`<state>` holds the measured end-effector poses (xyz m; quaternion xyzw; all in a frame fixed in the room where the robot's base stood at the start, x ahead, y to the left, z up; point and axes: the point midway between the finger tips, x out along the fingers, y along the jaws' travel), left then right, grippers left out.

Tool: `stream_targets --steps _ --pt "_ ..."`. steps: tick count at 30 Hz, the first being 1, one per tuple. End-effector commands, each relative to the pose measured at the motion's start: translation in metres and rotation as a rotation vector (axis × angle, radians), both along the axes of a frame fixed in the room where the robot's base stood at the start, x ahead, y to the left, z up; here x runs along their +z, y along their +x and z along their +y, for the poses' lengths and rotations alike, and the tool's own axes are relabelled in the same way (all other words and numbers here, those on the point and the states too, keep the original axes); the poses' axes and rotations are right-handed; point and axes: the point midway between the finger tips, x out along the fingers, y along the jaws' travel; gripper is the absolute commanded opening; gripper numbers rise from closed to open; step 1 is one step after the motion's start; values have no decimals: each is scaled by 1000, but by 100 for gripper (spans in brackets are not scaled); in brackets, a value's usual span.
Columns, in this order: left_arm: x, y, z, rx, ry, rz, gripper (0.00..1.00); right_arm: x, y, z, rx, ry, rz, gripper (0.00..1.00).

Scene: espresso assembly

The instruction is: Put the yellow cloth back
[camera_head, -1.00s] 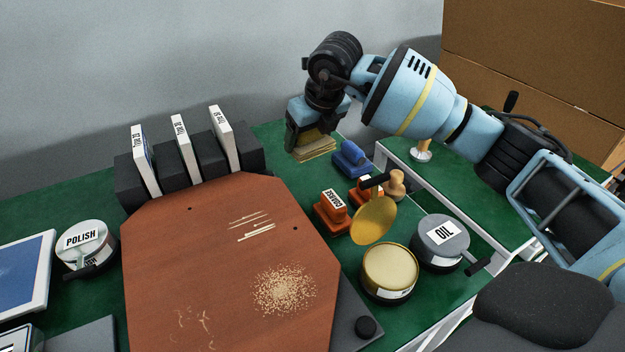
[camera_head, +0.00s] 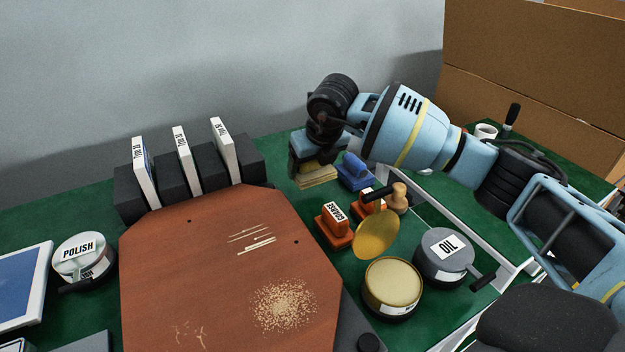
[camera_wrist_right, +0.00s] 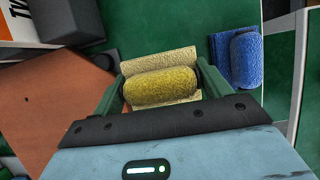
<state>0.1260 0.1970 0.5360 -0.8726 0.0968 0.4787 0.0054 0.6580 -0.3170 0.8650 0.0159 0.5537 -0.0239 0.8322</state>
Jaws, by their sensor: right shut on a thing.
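The yellow cloth (camera_wrist_right: 160,88) is a rolled yellow piece between the fingers of my right gripper (camera_wrist_right: 160,90) in the right wrist view. A paler yellow layer (camera_wrist_right: 158,62) shows under and behind it. In the head view the gripper (camera_head: 312,170) is at the back of the green table, with the yellow layers (camera_head: 318,180) just below its fingers. The gripper is shut on the cloth. I cannot tell whether the cloth and the paler layer are apart. My left gripper is not in view.
Orange blocks (camera_head: 333,228), an open gold tin (camera_head: 391,287) and an OIL tin (camera_head: 443,255) stand nearer. A brown board (camera_head: 215,250) and a dark rack (camera_head: 205,175) lie left.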

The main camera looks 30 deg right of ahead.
Motion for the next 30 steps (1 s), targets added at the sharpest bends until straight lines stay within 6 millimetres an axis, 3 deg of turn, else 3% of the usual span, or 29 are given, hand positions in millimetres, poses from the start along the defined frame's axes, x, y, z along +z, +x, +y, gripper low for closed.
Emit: stream_targets --steps 9,21,22,24,27,30 --pt "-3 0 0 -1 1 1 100 -45 -1 0 0 -1 4 58" --pt "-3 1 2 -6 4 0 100 -49 0 0 0 0 2 58" --pt "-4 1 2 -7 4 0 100 -50 0 0 0 0 2 78" --pt "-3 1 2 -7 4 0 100 -49 0 0 0 0 2 87" --pt "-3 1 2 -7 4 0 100 -49 0 0 0 0 2 98" --pt "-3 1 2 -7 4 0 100 -49 0 0 0 0 2 98"
